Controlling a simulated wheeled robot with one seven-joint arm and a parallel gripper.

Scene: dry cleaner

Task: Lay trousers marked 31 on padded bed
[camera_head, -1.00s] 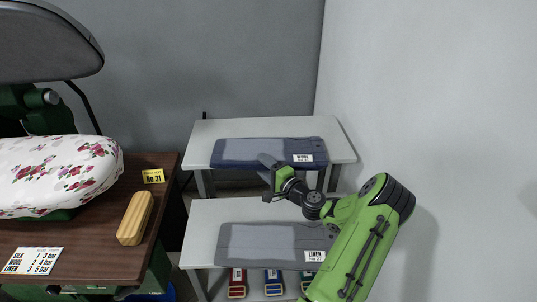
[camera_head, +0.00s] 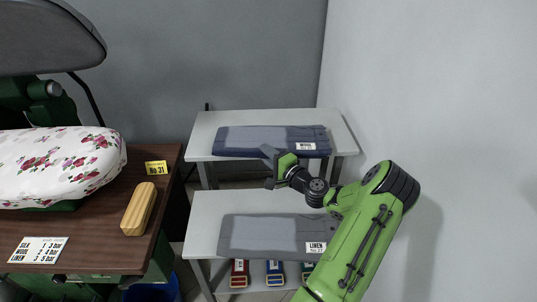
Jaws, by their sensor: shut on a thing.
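Folded dark blue trousers (camera_head: 255,140) lie at the upper shelf of the grey rack, with a white tag reading WOOL at their right; its number is too small to read. My gripper (camera_head: 271,157) is shut on the front edge of these blue trousers. Whether they are clear of the shelf, I cannot tell. Grey trousers (camera_head: 260,236), tagged LINEN and seemingly No 27, lie on the lower shelf. The padded bed (camera_head: 60,165), white with a rose print, is at the left. A yellow card (camera_head: 156,167) reading No 31 lies beside it.
The dark press head (camera_head: 45,40) is raised above the bed. The upper shelf (camera_head: 222,118) stands near the right wall. Several coloured objects sit below the rack.

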